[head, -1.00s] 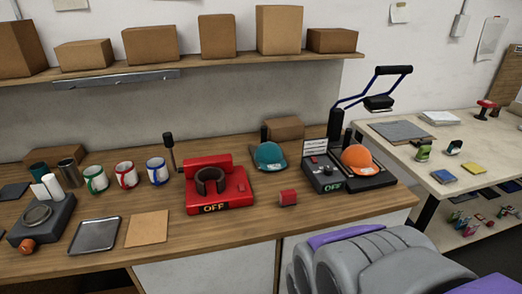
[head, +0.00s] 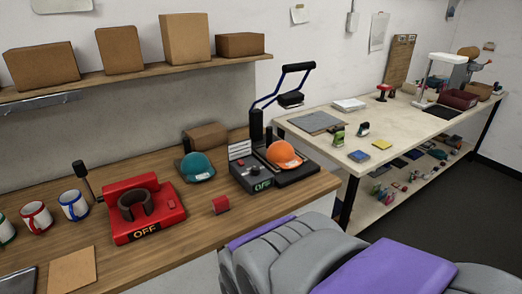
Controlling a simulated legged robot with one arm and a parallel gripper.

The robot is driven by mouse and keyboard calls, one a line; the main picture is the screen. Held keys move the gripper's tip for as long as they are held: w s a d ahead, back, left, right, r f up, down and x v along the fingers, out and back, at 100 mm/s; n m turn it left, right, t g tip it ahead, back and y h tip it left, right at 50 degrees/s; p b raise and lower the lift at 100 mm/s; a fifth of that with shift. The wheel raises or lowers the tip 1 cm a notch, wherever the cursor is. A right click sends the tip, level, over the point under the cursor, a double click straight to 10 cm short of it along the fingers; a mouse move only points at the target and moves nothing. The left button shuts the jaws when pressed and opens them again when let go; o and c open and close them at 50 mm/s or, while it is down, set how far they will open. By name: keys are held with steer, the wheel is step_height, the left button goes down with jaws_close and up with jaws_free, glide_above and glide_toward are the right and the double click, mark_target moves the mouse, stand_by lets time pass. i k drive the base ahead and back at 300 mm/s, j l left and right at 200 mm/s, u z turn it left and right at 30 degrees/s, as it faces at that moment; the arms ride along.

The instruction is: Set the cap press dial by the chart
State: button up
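The cap press (head: 285,188) stands at the right end of the wooden bench, with its blue-framed lever arm (head: 284,90) raised. An orange cap (head: 284,154) sits on it. Its control box carries a green OFF display (head: 262,185); a dark dial (head: 241,163) seems to be on the box's top, too small to read. A small white chart (head: 240,149) with dark lines stands behind the box. My gripper is not in view; only grey and purple parts of my own body show at the bottom.
A red mug press (head: 146,210) marked OFF stands to the left, beside several mugs (head: 73,205). A teal cap (head: 197,166) and a small red block (head: 221,205) lie between the presses. A pale table (head: 360,140) stands to the right, with dark open floor (head: 440,200) before it.

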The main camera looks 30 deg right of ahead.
mark_target(256, 170)
steer(key=i+l+z, duration=0.1)
steer(key=z, duration=0.25)
steer(key=i+l+z, duration=0.1)
steer(key=l+z, duration=0.2)
steer(key=i+l+z, duration=0.15)
steer(key=z, duration=0.2)
